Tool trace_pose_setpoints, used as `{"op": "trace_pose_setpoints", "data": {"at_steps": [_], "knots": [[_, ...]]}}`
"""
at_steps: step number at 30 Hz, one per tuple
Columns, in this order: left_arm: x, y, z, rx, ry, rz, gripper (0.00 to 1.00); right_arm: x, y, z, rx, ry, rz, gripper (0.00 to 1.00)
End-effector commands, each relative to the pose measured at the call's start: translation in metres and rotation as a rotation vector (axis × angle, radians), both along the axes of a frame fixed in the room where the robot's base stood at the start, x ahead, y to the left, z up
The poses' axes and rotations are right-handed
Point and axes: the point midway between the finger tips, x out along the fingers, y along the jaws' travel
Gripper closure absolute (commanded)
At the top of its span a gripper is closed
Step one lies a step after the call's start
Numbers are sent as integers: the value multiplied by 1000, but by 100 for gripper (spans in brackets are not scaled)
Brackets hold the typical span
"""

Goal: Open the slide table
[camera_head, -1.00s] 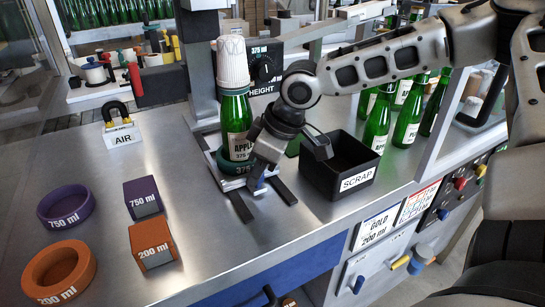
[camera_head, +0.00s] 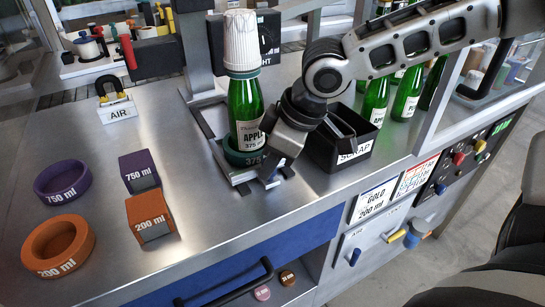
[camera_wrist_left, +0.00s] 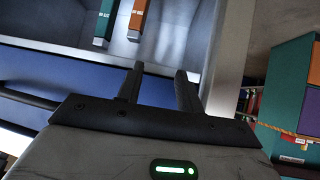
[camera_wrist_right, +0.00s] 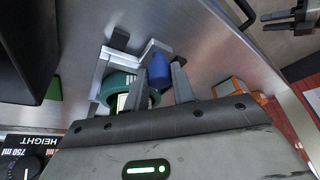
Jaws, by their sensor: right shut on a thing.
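The slide table (camera_head: 243,176) is a pale metal carriage on dark rails, with a green ring seat (camera_head: 240,157). A green bottle (camera_head: 245,110) labelled 375 ml stands upright in the seat under a white ribbed cap (camera_head: 241,40). My right gripper (camera_head: 273,172) is at the carriage's front, shut on its blue handle. The right wrist view shows the blue handle (camera_wrist_right: 160,70) between the fingers, beside the green seat (camera_wrist_right: 118,88). My left gripper (camera_wrist_left: 158,82) is open and empty in the left wrist view and outside the head view.
A black SCRAP box (camera_head: 340,150) stands close right of my right gripper. Purple (camera_head: 63,180) and orange (camera_head: 58,247) rings and two small boxes (camera_head: 148,215) lie at the left. Green bottles stand behind. A black drawer handle (camera_head: 228,287) is below the counter edge.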

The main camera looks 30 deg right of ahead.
Motion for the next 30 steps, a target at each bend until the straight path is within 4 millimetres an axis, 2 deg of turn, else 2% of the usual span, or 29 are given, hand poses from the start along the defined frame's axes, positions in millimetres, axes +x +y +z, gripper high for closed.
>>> {"op": "trace_pose_setpoints", "data": {"at_steps": [1, 2, 3, 4, 12, 17, 25, 30], "knots": [[0, 0, 0, 0, 0, 0, 64, 0, 0, 0, -1, 2, 2, 100], [0, 0, 0, 0, 0, 0, 64, 0, 0, 0, -1, 2, 2, 67], [0, 0, 0, 0, 0, 0, 64, 0, 0, 0, 0, 1, 1, 56], [0, 0, 0, 0, 0, 0, 64, 0, 0, 0, -1, 1, 1, 53], [0, 0, 0, 1, 0, -1, 64, 0, 0, 1, 0, 0, 0, 53], [0, 0, 4, 0, -2, -1, 64, -3, -4, 14, 1, -5, -2, 53], [4, 2, 14, 6, -9, 1, 64, -20, -18, 73, 4, -10, -2, 53], [3, 4, 14, 12, -5, 3, 64, -32, -28, 108, 4, -7, 0, 53]]}}
